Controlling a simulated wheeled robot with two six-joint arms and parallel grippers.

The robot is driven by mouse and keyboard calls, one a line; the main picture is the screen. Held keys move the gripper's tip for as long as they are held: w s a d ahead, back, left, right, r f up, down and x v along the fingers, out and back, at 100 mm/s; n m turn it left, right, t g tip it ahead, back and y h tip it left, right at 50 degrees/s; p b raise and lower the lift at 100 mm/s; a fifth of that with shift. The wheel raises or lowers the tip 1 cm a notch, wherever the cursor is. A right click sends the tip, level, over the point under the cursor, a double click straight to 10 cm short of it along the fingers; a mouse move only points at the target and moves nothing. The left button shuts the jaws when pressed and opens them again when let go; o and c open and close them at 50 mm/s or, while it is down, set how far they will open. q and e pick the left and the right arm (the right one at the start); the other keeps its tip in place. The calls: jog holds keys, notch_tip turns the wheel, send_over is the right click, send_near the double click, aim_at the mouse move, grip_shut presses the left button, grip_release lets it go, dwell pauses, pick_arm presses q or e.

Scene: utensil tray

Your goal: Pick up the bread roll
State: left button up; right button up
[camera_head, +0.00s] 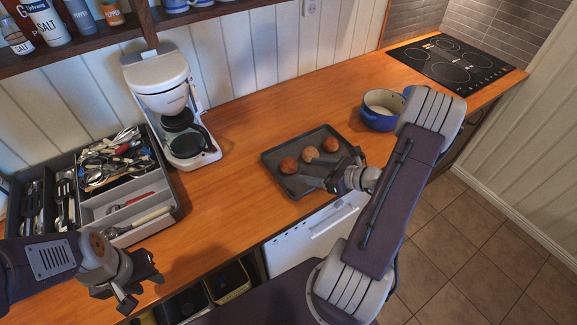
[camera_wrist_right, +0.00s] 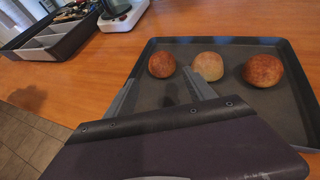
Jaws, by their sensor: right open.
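Three round bread rolls sit in a row on a dark baking tray (camera_head: 322,134). The left one (camera_head: 289,165) and the right one (camera_head: 330,145) are reddish brown; the middle one (camera_head: 310,155) is paler. In the right wrist view they are the left roll (camera_wrist_right: 162,65), the middle roll (camera_wrist_right: 208,66) and the right roll (camera_wrist_right: 263,70). My right gripper (camera_head: 318,178) is open and empty over the tray's near side, its fingers (camera_wrist_right: 165,95) pointing toward the left and middle rolls, apart from them. My left gripper (camera_head: 141,289) is at the lower left, away from the tray; its jaws look spread and empty.
A grey utensil tray (camera_head: 172,213) full of cutlery lies at the left. A white coffee maker (camera_head: 160,85) stands behind it. A blue pot (camera_head: 378,121) stands right of the baking tray, near the cooktop (camera_head: 452,62). The wooden counter between coffee maker and baking tray is clear.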

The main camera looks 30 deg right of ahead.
aim_at(294, 165)
pick_arm(q)
jog(key=shift+a+r, duration=0.1)
jog(key=shift+r, duration=0.05)
pick_arm(e)
jog(key=x, duration=0.2)
jog(key=shift+w+a, duration=0.25)
pick_arm(q)
jog(key=shift+w, duration=0.1)
pick_arm(e)
jog(key=shift+w+f, duration=0.2)
jog(key=shift+w, duration=0.05)
pick_arm(q)
jog(key=shift+d+r, duration=0.1)
jog(key=shift+d, duration=0.1)
pick_arm(e)
jog(key=shift+w+d, duration=0.1)
jog(key=shift+w, duration=0.05)
pick_arm(q)
jog(key=shift+a+r+p, duration=0.1)
jog(key=shift+r+p, duration=0.45)
jog(key=shift+p, duration=0.15)
pick_arm(e)
jog(key=x, duration=0.4)
jog(key=shift+w+r, duration=0.15)
jog(key=shift+r, duration=0.1)
jog(key=shift+w+a+f, duration=0.25)
jog(key=shift+w, duration=0.15)
jog(key=shift+s+d, duration=0.1)
jog(key=shift+s, duration=0.05)
jog(key=c, duration=1.1)
